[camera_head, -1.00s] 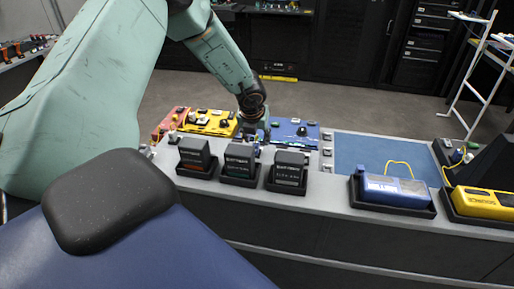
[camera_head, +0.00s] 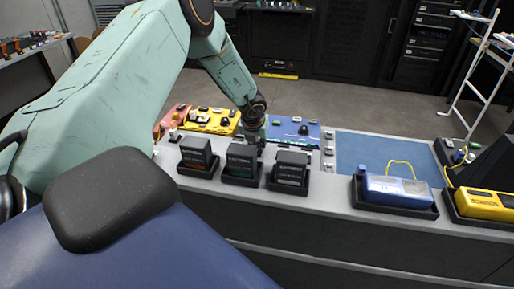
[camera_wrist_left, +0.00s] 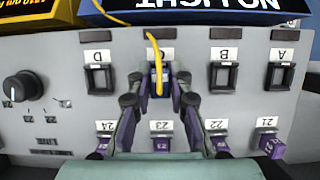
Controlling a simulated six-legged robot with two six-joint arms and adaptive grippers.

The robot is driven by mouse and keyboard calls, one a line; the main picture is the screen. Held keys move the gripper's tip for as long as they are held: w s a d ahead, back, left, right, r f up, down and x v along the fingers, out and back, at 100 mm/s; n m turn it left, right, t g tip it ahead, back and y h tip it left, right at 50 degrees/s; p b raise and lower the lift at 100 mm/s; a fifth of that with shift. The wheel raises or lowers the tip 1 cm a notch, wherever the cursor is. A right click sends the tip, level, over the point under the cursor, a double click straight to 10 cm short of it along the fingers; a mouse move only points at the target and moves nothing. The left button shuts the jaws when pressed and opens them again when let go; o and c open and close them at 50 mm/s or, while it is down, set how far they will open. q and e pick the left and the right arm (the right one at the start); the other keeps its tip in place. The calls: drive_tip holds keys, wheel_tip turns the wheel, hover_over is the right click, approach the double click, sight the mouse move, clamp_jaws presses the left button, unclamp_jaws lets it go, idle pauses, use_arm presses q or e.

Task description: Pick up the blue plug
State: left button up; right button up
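My left gripper (camera_head: 254,136) reaches down to the bench behind a row of black boxes, which hide part of it. Another (camera_wrist_left: 161,145) shows between the fingers near label 23.
Three black boxes (camera_head: 241,163) stand along the bench front. Yellow (camera_head: 211,120) and blue (camera_head: 290,130) panels lie behind them. A blue device (camera_head: 396,189) and a yellow device (camera_head: 486,203) sit to the right. A blue mat (camera_head: 385,152) is mostly clear.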

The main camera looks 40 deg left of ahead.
sight(258, 142)
use_arm(q)
drive_tip(key=shift+d+r, duration=0.1)
drive_tip(key=shift+d, duration=0.15)
drive_tip(key=c, duration=0.3)
drive_tip(key=shift+s+a, duration=0.15)
drive_tip(key=shift+a, duration=0.1)
clamp_jaws()
wheel_tip(258, 142, up, 10)
drive_tip(key=shift+f, duration=0.25)
drive_tip(key=shift+w+d+r, duration=0.15)
drive_tip(key=shift+w+r, duration=0.05)
drive_tip(key=shift+o, duration=1.4)
unclamp_jaws()
drive_tip(key=shift+s, duration=0.2)
clamp_jaws()
